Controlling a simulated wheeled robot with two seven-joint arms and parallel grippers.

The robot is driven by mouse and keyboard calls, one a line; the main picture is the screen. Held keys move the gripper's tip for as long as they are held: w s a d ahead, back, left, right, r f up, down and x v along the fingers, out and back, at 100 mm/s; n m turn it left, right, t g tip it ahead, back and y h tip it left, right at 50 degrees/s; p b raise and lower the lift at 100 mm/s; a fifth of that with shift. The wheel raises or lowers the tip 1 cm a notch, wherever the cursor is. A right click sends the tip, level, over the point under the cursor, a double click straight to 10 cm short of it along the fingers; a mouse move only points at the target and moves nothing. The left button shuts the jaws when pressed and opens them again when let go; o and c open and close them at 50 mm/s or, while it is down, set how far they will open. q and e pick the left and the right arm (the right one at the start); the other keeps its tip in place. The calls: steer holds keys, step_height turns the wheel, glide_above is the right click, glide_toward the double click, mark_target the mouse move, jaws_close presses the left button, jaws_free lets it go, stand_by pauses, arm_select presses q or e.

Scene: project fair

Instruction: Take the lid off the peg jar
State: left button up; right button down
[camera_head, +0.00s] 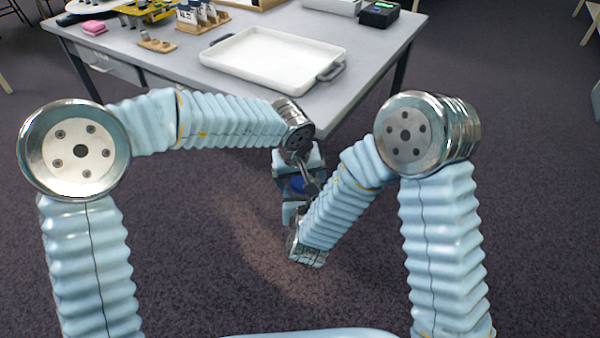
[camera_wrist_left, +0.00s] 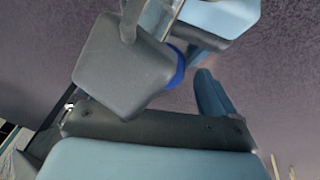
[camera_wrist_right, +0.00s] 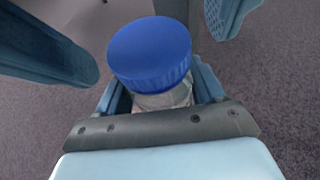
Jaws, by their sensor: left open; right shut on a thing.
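The peg jar (camera_wrist_right: 165,97) is clear-sided with a round blue lid (camera_wrist_right: 150,52) on top. My right gripper (camera_wrist_right: 160,92) is shut on the jar's body below the lid. My left gripper (camera_head: 299,176) is open, with its dark blue fingers apart on either side of the lid in the right wrist view; I cannot tell whether they touch it. In the head view the lid (camera_head: 298,185) is a small blue patch between the two hands. In the left wrist view the lid (camera_wrist_left: 178,68) is mostly hidden behind a grey part. Most of the jar's body is hidden.
The grey table (camera_head: 150,60) stands ahead, bearing a white tray (camera_head: 270,58) with dark handles, a wooden rack of bottles (camera_head: 200,15), a wooden peg strip (camera_head: 157,43), a pink block (camera_head: 94,27) and a black device (camera_head: 379,13). Both hands are over open carpet before the table.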

arm_select(q)
steer(key=c, duration=1.3)
steer(key=n+y, duration=0.1)
steer(key=n, duration=0.2)
steer(key=shift+c, duration=0.2)
steer(key=o, duration=1.2)
steer(key=shift+c, duration=0.2)
steer(key=shift+d, duration=0.1)
